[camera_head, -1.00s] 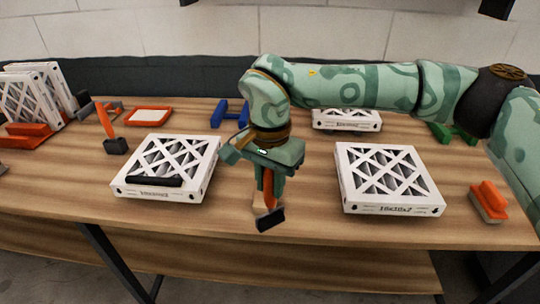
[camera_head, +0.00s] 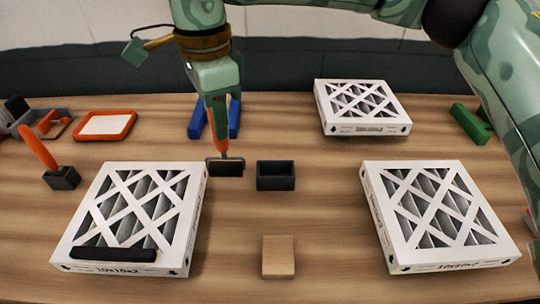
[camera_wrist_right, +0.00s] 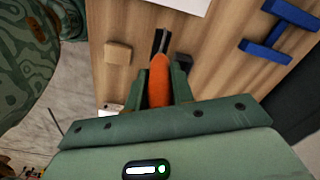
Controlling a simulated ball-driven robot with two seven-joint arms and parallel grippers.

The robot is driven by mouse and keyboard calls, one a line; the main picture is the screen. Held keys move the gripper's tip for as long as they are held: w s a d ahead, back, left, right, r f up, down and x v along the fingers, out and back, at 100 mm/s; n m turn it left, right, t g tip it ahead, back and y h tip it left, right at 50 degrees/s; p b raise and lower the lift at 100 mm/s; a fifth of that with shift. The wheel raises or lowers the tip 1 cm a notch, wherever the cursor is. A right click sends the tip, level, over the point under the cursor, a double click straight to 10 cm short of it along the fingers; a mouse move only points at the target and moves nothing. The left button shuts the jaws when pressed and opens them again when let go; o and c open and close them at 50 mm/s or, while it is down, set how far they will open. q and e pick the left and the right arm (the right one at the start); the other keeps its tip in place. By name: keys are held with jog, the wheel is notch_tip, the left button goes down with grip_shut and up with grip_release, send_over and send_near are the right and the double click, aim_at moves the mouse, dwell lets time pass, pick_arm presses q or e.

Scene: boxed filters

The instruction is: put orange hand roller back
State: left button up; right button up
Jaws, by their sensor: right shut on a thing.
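My right gripper (camera_head: 216,112) is shut on the orange hand roller. The roller's orange handle (camera_head: 220,147) points down from the jaws, with its dark roller head (camera_head: 225,167) at the bottom. In the right wrist view the handle (camera_wrist_right: 160,85) sits between the two fingers (camera_wrist_right: 162,92). The roller head hangs just left of a small open black holder (camera_head: 276,183) and looks apart from it; its height over the table is hard to tell. My left gripper is not in view.
White-framed filters stand left (camera_head: 135,215), right (camera_head: 430,215) and back (camera_head: 362,106). A tan block (camera_head: 278,258) lies in front. A blue stand (camera_head: 233,120) is behind the roller. Another orange-handled tool (camera_head: 38,148) stands in a black block (camera_head: 62,178) near an orange tray (camera_head: 104,125).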

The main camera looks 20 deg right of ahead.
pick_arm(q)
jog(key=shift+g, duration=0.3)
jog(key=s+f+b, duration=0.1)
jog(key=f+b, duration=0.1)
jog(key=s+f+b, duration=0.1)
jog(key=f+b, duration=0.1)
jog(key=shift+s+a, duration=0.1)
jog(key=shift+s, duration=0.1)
pick_arm(e)
jog(key=w+d+f, duration=0.6)
jog(key=d+f, duration=0.5)
jog(key=f, duration=0.1)
jog(key=shift+d+f, duration=0.35)
jog(key=shift+f, duration=0.1)
jog(key=o, duration=1)
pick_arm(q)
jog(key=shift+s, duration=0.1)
